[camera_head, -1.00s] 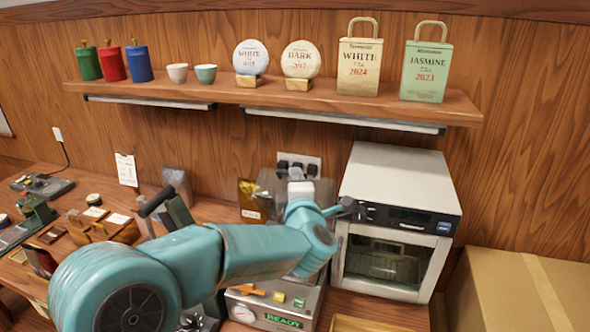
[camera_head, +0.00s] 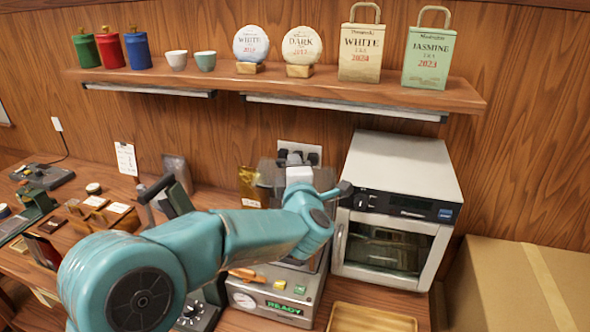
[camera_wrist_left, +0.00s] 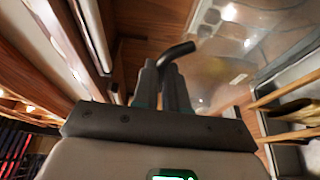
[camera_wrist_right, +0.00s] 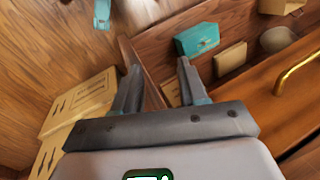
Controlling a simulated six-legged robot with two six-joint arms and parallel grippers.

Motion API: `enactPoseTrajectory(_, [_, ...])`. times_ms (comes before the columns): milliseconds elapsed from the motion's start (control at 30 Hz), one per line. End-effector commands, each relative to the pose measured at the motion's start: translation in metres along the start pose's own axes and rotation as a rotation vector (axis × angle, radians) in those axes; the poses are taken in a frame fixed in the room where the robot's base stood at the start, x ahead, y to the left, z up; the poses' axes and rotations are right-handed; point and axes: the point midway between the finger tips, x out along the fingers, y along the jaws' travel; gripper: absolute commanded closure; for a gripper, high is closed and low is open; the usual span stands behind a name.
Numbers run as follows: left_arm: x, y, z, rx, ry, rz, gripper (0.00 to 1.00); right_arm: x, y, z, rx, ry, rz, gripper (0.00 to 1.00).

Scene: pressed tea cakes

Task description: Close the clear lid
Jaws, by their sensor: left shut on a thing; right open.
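The clear lid (camera_head: 266,174) is a see-through grey shape above the press machine, partly hidden behind my left wrist. In the left wrist view the clear lid (camera_wrist_left: 222,72) fills the upper right, with a bent black handle (camera_wrist_left: 180,50) beside it. My left gripper (camera_wrist_left: 165,70) is shut on this handle. The machine's front panel (camera_head: 272,302) has a dial, coloured buttons and a green READY display. I cannot tell the lid's exact angle. My right gripper (camera_wrist_right: 157,70) is open and empty; it is outside the head view.
A white oven (camera_head: 398,200) stands close to the right of my left wrist. A wooden tray (camera_head: 372,318) lies in front of it. A cardboard box (camera_head: 520,285) is at the far right. The wall shelf (camera_head: 290,93) with tea goods runs above. Small tools crowd the left counter.

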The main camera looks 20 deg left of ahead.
Motion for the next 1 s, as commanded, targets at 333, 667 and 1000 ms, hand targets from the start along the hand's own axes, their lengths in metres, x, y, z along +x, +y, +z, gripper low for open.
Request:
enactPoseTrajectory(333, [-0.028,-0.033,-0.012,-0.057,0.005,0.132,1.00,0.098,0.035,-0.002,0.000,-0.001,0.000,0.57])
enactPoseTrajectory(667, [-0.060,-0.059,-0.025,-0.125,0.008,0.296,1.00,0.197,0.071,-0.004,0.000,-0.001,0.000,0.57])
enactPoseTrajectory(1000, [-0.085,-0.082,-0.034,-0.186,0.011,0.445,1.00,0.279,0.101,-0.005,0.000,0.000,0.000,0.57])
